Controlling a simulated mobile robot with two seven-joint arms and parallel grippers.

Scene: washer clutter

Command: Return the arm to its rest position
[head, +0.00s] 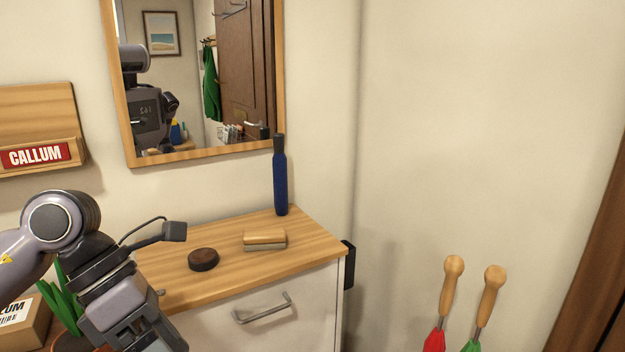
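My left arm comes in from the left in the head view, and its forearm and wrist hang down at the lower left. The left gripper (150,340) points down at the bottom edge, in front of the wooden-topped cabinet (222,280). Its fingertips are cut off by the frame, so I cannot see whether it is open or shut or holds anything. My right arm and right gripper are not in view.
On the cabinet top are a dark round puck (203,260), a wooden brush (265,239) and a tall blue bottle (280,182). A plant (62,300) and a cardboard box (22,318) are near my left arm. Two wooden-handled tools (451,285) stand at right.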

